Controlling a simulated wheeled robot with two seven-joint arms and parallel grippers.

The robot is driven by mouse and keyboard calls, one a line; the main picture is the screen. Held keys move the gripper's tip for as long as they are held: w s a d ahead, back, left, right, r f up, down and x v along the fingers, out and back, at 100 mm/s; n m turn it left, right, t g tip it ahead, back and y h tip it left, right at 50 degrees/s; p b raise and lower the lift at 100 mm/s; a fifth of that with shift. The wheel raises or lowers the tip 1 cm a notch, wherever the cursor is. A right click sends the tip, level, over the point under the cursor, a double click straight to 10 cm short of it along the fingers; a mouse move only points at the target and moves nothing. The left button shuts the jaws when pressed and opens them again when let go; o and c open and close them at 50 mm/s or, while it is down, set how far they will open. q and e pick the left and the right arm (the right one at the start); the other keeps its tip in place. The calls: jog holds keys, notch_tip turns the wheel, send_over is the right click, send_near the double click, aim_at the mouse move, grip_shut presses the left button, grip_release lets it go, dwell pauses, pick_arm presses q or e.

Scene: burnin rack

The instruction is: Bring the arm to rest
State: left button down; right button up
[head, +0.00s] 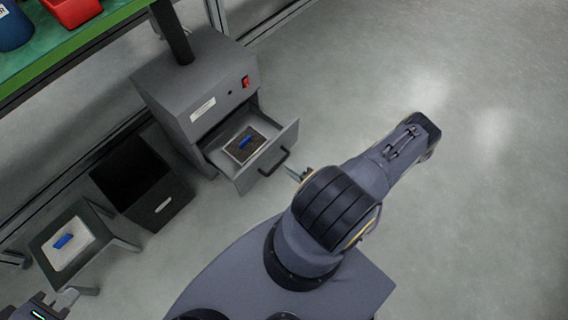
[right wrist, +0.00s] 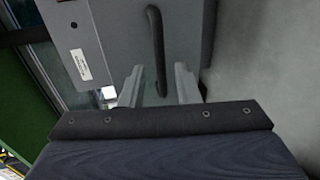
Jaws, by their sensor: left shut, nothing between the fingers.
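My right arm crosses the middle of the head view, and a fingertip of its gripper (head: 299,174) shows just right of the drawer handle (head: 274,164). In the right wrist view the right gripper (right wrist: 158,88) has its two fingers apart. The dark handle (right wrist: 157,45) appears between them with a gap on each side; contact is not visible. The drawer (head: 262,158) of the grey oven-like box (head: 200,88) stands open. It holds a board with a blue part (head: 246,141). My left gripper (head: 64,301) is at the lower left corner, shut and empty, partly cut off by the frame.
A black open bin (head: 165,203) stands left of the drawer. Left of it, a small stand (head: 112,238) carries a pale board with a blue part (head: 63,241). A green shelf (head: 75,40) with red and blue containers is at upper left. The floor at right is clear.

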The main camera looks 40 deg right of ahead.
jog(key=shift+v, duration=0.85)
